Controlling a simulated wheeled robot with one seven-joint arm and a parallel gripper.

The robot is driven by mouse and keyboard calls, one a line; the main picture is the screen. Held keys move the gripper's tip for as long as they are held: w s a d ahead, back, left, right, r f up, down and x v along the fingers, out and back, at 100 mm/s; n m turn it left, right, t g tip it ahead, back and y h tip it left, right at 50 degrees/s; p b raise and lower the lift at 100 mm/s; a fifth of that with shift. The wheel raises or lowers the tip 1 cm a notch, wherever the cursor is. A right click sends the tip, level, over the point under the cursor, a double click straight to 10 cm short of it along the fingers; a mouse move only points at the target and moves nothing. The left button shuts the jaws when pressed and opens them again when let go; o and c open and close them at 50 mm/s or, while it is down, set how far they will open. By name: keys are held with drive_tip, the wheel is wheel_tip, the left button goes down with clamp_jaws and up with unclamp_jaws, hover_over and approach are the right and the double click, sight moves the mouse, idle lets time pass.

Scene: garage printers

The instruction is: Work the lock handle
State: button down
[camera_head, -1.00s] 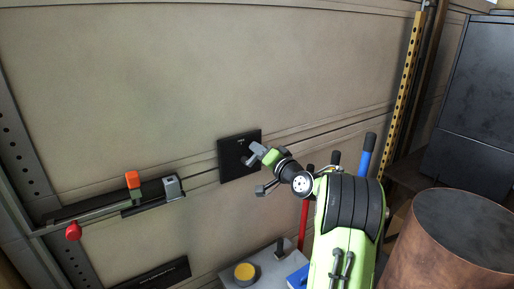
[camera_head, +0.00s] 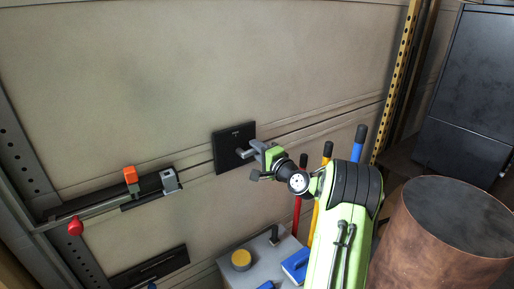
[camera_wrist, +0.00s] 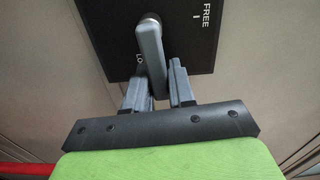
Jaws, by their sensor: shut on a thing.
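The lock handle is a grey lever (camera_wrist: 152,55) on a black square plate (camera_wrist: 95,30) in the wrist view. The plate reads "FREE" at the right, and letters starting "LO" are partly hidden beside the lever. In the head view the plate (camera_head: 225,150) is on the wall, and the lever (camera_head: 243,153) points right. My gripper (camera_wrist: 157,88) is shut on the lever's outer end, one finger on each side. In the head view my gripper (camera_head: 257,152) is at the right edge of the plate.
A sliding bolt with an orange block (camera_head: 131,181) and red knob (camera_head: 76,227) is at left. A grey bench (camera_head: 236,278) with a yellow-topped round thing (camera_head: 241,259) is below. A copper drum (camera_head: 445,240) and dark cabinet (camera_head: 470,95) stand at right. Coloured handles (camera_head: 358,143) are behind my arm.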

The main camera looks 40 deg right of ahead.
idle(0.4)
drive_tip(key=c, duration=1)
unclamp_jaws()
drive_tip(key=shift+c, duration=0.2)
drive_tip(key=s+b, duration=0.1)
drive_tip(key=s, duration=1.4)
drive_tip(key=shift+s+a, duration=0.4)
drive_tip(key=shift+a, duration=0.05)
